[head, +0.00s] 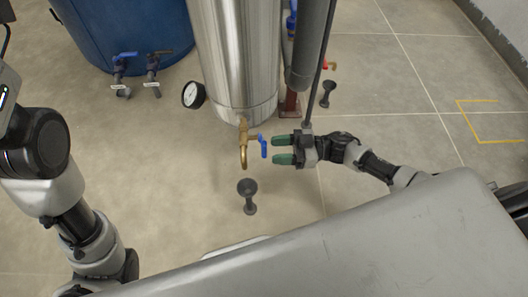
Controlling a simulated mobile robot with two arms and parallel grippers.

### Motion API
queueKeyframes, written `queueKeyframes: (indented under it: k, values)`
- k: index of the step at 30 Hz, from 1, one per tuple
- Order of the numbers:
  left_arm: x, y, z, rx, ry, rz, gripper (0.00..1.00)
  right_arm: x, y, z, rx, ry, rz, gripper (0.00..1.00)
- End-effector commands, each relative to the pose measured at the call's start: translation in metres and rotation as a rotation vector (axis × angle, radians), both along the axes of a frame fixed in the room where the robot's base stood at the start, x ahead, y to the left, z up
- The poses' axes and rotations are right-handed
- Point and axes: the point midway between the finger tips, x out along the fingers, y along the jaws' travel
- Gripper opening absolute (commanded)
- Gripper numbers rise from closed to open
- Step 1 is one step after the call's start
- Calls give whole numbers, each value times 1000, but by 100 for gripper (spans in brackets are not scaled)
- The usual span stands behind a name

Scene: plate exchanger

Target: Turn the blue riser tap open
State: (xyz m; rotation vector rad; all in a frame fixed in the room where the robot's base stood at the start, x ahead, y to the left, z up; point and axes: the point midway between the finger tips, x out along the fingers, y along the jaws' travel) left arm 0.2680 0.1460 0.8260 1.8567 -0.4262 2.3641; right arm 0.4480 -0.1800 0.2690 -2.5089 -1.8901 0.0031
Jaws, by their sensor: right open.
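A brass tap (243,146) with a blue lever (263,146) sticks out at the foot of the steel cylinder (235,50), its spout bent down. My right gripper (277,149), with green fingertips, is open and empty just right of the blue lever, pointing left at it. A small gap seems to show between them. Another blue fitting (291,22) shows at the top behind the cylinder, partly hidden by a grey pipe. I cannot tell for sure which of these is the riser tap. My left arm is at the left; its gripper is out of view.
A round gauge (193,95) sits left of the cylinder. A dark funnel-like drain (248,192) stands below the spout.

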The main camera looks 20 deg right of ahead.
Motion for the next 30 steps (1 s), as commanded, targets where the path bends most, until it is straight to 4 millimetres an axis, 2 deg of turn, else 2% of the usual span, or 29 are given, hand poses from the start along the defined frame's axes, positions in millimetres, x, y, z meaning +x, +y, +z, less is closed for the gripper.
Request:
queueKeyframes:
  k: [3, 7, 19, 28, 30]
  values:
    - [-7, 0, -1, 1, -28, 1, 60, 6, 20, -2, 3, -4, 2, 48]
    - [-11, -1, 2, 3, -45, 2, 60, 9, 34, -2, 3, -2, 1, 48]
    - [-13, -1, 5, 5, -53, 4, 60, 12, 41, 1, 1, -1, 0, 48]
    - [-13, -1, 5, 5, -53, 3, 60, 12, 41, 0, 1, -1, 0, 2]
    - [-13, -1, 5, 5, -53, 3, 60, 12, 41, 0, 1, -1, 0, 0]
